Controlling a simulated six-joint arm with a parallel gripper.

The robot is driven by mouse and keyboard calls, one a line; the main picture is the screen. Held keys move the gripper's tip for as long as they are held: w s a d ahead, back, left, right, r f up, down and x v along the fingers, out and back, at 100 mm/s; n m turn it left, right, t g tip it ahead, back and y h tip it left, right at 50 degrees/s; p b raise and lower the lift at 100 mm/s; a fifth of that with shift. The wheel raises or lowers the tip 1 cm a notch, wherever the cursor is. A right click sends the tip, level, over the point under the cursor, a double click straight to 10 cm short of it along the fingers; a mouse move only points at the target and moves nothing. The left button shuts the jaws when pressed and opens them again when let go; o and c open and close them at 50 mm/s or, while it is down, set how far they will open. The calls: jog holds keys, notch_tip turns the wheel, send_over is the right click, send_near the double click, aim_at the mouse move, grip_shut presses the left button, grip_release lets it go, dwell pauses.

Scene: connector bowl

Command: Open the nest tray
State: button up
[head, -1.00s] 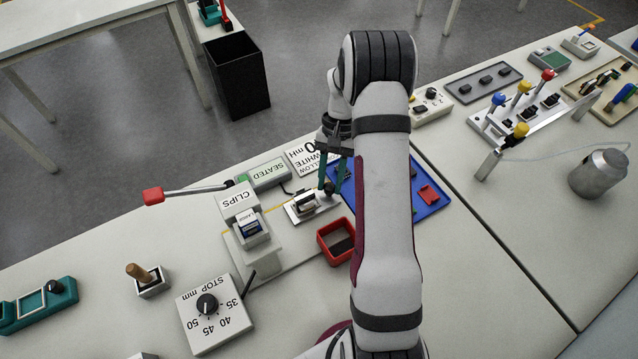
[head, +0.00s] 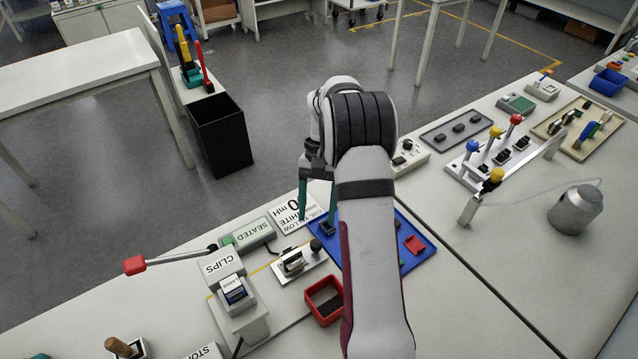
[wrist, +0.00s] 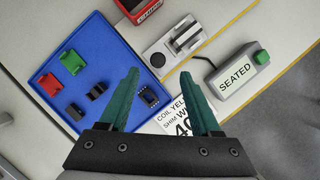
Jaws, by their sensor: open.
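The nest is a small metal fixture (head: 292,264) on a light plate, with an upright black knob (head: 315,245) at its right end. In the wrist view the nest (wrist: 188,40) is above the fingers, with a round knob end on its plate towards the blue tray. I cannot tell whether its tray part is pulled out. My gripper (head: 317,220) is open and empty, its green fingers apart and pointing down just beyond the knob in the head view.
A blue tray (wrist: 105,52) with red, green and black parts lies beside the nest. A red bin (head: 310,299), the CLIPS dispenser (head: 231,290), the SEATED box (head: 252,233) and a label card (head: 290,213) stand close around. My arm hides part of the blue tray.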

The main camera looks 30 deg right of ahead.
jog(key=v, duration=0.8)
jog(key=shift+r, duration=0.25)
